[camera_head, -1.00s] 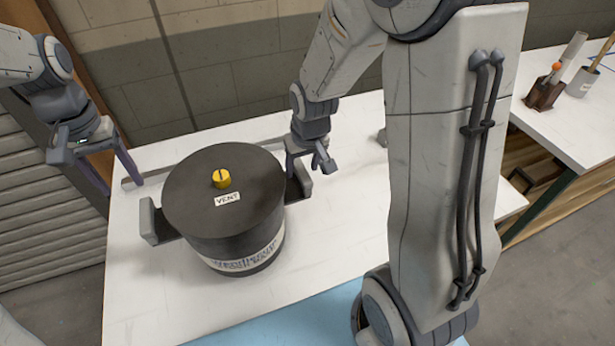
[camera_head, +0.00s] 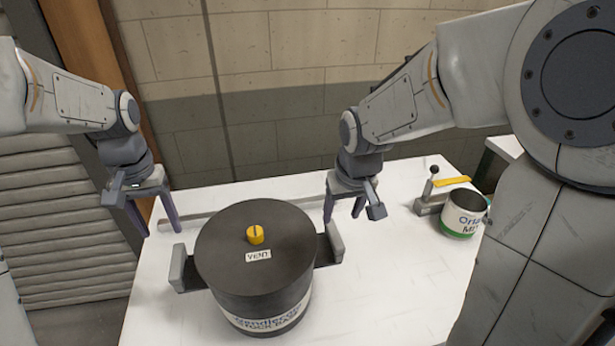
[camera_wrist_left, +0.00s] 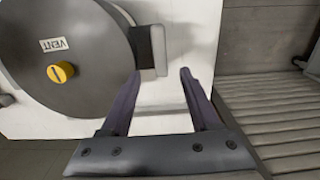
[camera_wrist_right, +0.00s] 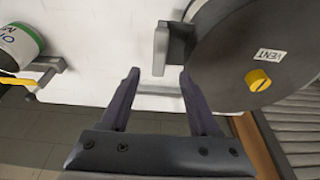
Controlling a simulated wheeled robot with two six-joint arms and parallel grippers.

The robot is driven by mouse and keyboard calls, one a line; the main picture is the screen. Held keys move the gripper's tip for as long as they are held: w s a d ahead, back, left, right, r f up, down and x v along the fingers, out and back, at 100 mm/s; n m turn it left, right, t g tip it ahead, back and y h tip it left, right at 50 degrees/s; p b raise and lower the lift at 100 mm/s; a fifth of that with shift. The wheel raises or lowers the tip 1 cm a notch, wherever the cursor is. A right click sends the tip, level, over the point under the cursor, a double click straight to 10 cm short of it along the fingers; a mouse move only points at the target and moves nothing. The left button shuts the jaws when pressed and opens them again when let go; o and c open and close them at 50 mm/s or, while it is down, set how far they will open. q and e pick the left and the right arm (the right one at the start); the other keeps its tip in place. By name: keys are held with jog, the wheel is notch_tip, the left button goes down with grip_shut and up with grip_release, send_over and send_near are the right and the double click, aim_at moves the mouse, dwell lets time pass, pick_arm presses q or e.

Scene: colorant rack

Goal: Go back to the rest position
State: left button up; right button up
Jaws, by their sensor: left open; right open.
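My left gripper (camera_head: 152,212) hangs open and empty, up and left of the drum's left handle in the head view. In the left wrist view its fingers (camera_wrist_left: 158,85) are spread with nothing between them. My right gripper (camera_head: 350,205) is open and empty, behind and right of the drum's right handle. In the right wrist view its fingers (camera_wrist_right: 158,82) are also apart and empty. The dark lidded drum (camera_head: 254,280) stands upright on the white table, with a yellow knob (camera_head: 255,235) and a VENT label on its lid. Both grippers look clear of its handles.
The white table (camera_head: 385,285) has free room right of the drum. A white and green can (camera_head: 464,222) and a grey fixture with a lever (camera_head: 430,200) stand at the right. A grey strip (camera_head: 215,213) lies behind the drum. A brick wall (camera_head: 270,120) is behind.

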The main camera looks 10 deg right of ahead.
pick_arm(q)
jog(key=s+d+m, duration=0.1)
jog(key=s+d, duration=0.3)
jog(key=s+d+m, duration=0.2)
jog(key=s+d, duration=0.2)
jog(key=shift+s+d+r, duration=0.15)
jog(key=shift+s+d, duration=0.05)
jog(key=shift+d, duration=0.15)
jog(key=s+d+f+m, duration=0.1)
jog(key=s+d+m, duration=0.1)
jog(key=s, duration=0.5)
jog(key=s+d+f+m+h, duration=0.1)
jog(key=s+d+m, duration=0.1)
jog(key=s, duration=0.6)
jog(key=shift+d+f, duration=0.15)
jog(key=shift+f, duration=0.15)
pick_arm(e)
jog(key=s+a+n+g, duration=0.1)
jog(key=s+a+n, duration=0.2)
jog(key=s+a, duration=0.3)
jog(key=s+a+n+g+y, duration=0.1)
jog(key=s+a+n, duration=0.3)
jog(key=s, duration=1)
jog(key=a+f+g, duration=0.1)
jog(key=a, duration=0.2)
jog(key=shift+s, duration=0.2)
